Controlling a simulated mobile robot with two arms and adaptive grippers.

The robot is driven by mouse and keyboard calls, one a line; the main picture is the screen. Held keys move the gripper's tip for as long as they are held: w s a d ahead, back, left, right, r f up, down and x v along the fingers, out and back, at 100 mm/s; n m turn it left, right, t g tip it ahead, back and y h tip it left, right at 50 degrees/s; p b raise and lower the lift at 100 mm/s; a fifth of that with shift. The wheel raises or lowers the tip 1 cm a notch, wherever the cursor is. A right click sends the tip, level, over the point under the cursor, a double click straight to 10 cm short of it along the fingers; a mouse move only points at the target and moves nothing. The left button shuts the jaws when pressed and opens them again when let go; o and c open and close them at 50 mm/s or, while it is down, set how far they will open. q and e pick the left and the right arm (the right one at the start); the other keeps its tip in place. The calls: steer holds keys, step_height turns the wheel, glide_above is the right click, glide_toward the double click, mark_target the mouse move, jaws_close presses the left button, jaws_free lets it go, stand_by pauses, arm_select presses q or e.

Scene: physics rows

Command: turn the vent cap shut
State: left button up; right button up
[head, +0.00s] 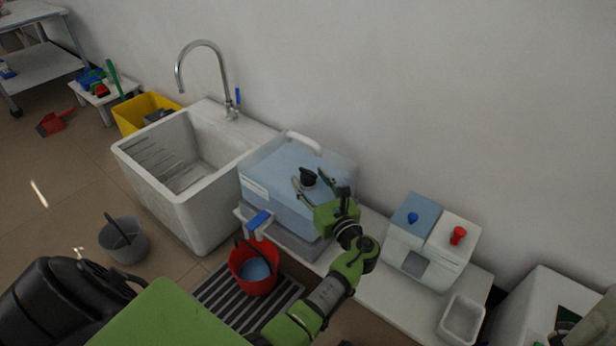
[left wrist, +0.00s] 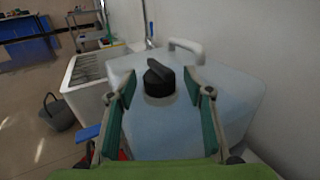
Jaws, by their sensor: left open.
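The black vent cap (head: 308,176) sits on top of a pale blue, translucent water container (head: 278,172) with a white handle. In the left wrist view the cap (left wrist: 159,80) has a raised grip bar on top. My left gripper (head: 318,185) is open at the container's top, its fingers close to the cap. In the left wrist view the two green-padded fingers (left wrist: 163,95) stand apart, one on each side of the cap, and neither visibly touches it. The container's blue tap (head: 258,220) is at its front. My right gripper cannot be made out.
A white sink (head: 205,195) with a tall faucet (head: 203,60) stands left of the container. A red bucket (head: 254,270) is below the tap on a striped mat (head: 215,300). A dispenser box with blue and red knobs (head: 430,240) stands right on the bench. A wall is close behind.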

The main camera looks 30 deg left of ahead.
mark_target(312, 182)
arm_select(q)
steer(key=v, duration=0.5)
steer(key=shift+s+d, duration=0.2)
steer(key=shift+d, duration=0.15)
